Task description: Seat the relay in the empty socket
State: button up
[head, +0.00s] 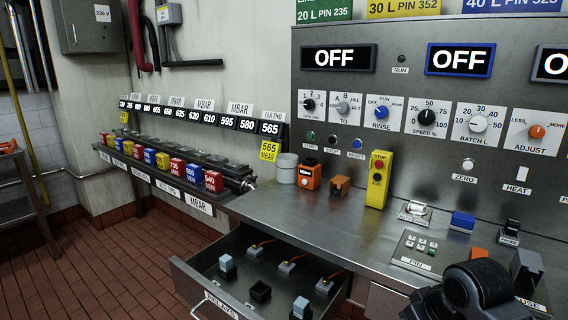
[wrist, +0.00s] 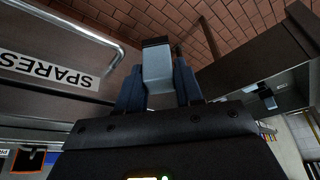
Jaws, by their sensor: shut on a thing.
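In the wrist view my gripper (wrist: 158,85) is shut on a pale grey block with a dark end, the relay (wrist: 157,68). Its two blue-grey fingers press on either side of it. In the head view a drawer (head: 180,275) stands open below the bench, holding several small blocks. A black, open-topped square (head: 260,291) on its floor looks like the empty socket. Grey and blue-grey relays stand around it, one of them (head: 227,264) at the left; some have orange wires. The held relay cannot be made out in the head view, where my dark arm is at the lower right.
The steel bench (head: 330,215) carries a yellow stop box (head: 378,180), an orange box (head: 309,177) and a grey cup (head: 287,168). In the wrist view a drawer front labelled SPARES (wrist: 45,72) with a metal handle lies at the left. The tiled floor left of the drawer is clear.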

jog(key=s+a+f+m+h, duration=0.1)
jog(key=s+a+f+m, duration=0.1)
jog(key=s+f, duration=0.7)
notch_tip(320, 180, down, 4)
jog(key=shift+a+m, duration=0.4)
jog(key=shift+a, duration=0.5)
jog(key=shift+d, duration=0.15)
